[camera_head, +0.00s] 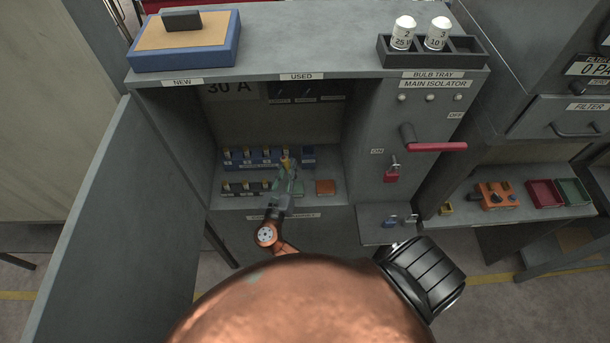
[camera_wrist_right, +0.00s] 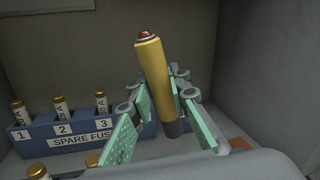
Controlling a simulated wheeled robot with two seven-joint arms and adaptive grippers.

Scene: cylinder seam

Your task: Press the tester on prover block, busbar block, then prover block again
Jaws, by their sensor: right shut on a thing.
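My right gripper (camera_head: 287,178) is inside the open cabinet, in front of the fuse rows. In the right wrist view its green-padded fingers (camera_wrist_right: 156,112) are shut around a yellow tester (camera_wrist_right: 154,70), a stick with a red tip and dark lower end. The tester stands nearly upright, slightly tilted, red tip up. A flat orange block (camera_head: 326,187) lies right of the gripper on the cabinet floor. A small blue block (camera_head: 308,155) stands behind it. I cannot read which is the prover or the busbar block. My left gripper is not in view.
A blue spare-fuse rack (camera_wrist_right: 80,135) with numbered slots stands left of the gripper. The cabinet door (camera_head: 130,210) is open at left. The main isolator handle (camera_head: 436,147) is red. A bulb tray (camera_head: 462,62) sits on top. A small shelf (camera_head: 375,235) juts out below.

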